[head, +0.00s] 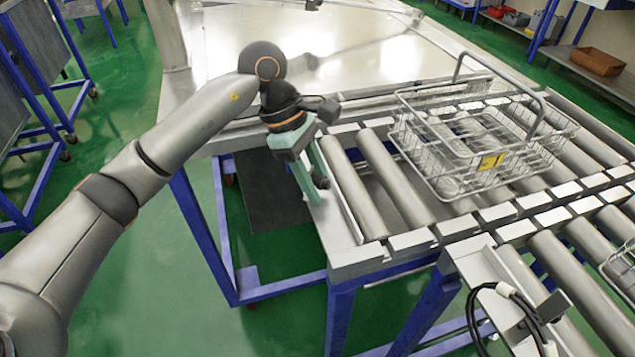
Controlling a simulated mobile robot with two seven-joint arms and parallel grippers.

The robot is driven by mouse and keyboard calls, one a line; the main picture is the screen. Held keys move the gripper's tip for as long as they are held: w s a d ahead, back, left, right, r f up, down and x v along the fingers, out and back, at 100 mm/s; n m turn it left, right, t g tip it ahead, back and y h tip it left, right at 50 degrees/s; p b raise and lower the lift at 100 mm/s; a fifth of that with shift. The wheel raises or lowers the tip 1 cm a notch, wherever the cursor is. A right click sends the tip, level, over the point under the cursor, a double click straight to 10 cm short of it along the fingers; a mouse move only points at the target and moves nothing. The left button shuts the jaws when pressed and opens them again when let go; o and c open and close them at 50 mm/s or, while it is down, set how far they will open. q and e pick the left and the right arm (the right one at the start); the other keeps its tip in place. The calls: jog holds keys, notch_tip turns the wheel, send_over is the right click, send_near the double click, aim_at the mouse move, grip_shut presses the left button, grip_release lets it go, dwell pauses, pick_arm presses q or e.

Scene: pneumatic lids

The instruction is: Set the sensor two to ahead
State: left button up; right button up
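My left gripper (313,190) hangs at the left end of the roller conveyor (352,250), with its greenish fingers pointing down beside the metal edge rail. A small dark part shows at the fingertips; I cannot tell whether it belongs to the gripper or to a sensor. Whether the fingers are open or shut is unclear. I cannot clearly make out sensor two or its setting; the gripper covers part of the conveyor edge. My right gripper is not in view.
A wire basket (420,165) with a yellow tag (491,161) holds metallic cylinders on the rollers to the right. A wide metal table (290,40) lies behind. Black cables (490,300) lie on a plate at the lower right.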

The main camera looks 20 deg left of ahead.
pick_arm(q)
jog(key=shift+d+f, duration=0.1)
jog(key=shift+f, duration=0.1)
grip_shut()
dwell(0.5)
